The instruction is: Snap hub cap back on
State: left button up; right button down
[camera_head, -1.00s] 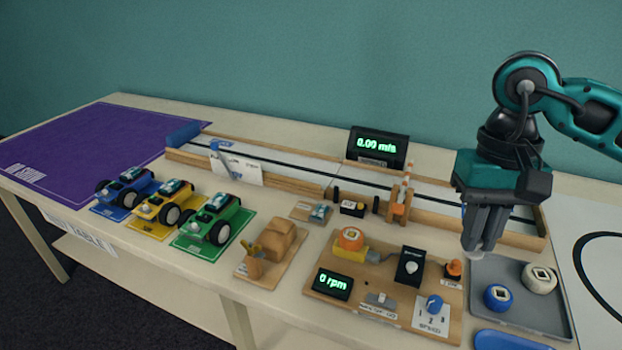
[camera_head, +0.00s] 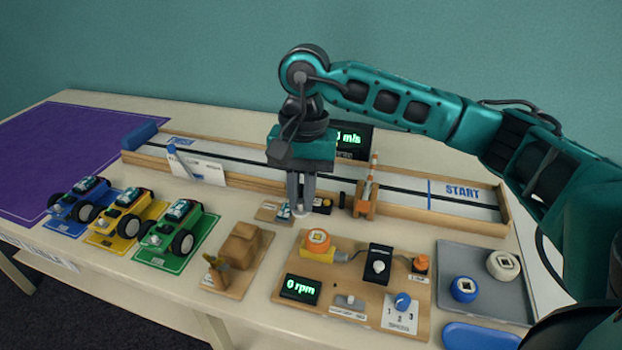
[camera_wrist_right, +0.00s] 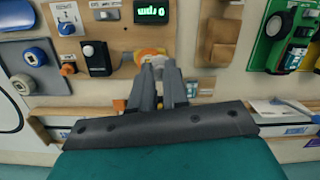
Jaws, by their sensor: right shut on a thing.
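My right gripper (camera_head: 300,205) points down over the table in front of the track, above and a little left of the orange-topped motor. It is shut on a small pale cap (camera_head: 299,210), mostly hidden by the fingers; the pale cap also shows at the fingertips in the right wrist view (camera_wrist_right: 152,56). Three toy cars stand on colored mats at left: blue (camera_head: 80,199), yellow (camera_head: 122,214) and green (camera_head: 176,230). They have dark wheels with light hubs. I cannot tell which wheel lacks its cap. My left gripper is out of view.
A wooden motor board (camera_head: 350,284) stands at front center, with a grey tray (camera_head: 492,257) to its right. A wooden block with tools (camera_head: 238,257) lies between the cars and motor board. The track (camera_head: 440,206) runs behind, with a small gate (camera_head: 366,193).

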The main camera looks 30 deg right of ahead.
jog(key=d+f+m, duration=0.1)
jog(key=m, duration=0.1)
jog(key=d+f+m, duration=0.2)
jog(key=m, duration=0.1)
jog(key=shift+d+m, duration=0.2)
jog(key=shift+m, duration=0.1)
notch_tip(320, 180, down, 4)
jog(key=b, duration=0.2)
jog(key=shift+f+b, duration=0.1)
jog(key=shift+b, duration=0.25)
jog(key=shift+f+b, duration=0.3)
jog(key=shift+f, duration=0.05)
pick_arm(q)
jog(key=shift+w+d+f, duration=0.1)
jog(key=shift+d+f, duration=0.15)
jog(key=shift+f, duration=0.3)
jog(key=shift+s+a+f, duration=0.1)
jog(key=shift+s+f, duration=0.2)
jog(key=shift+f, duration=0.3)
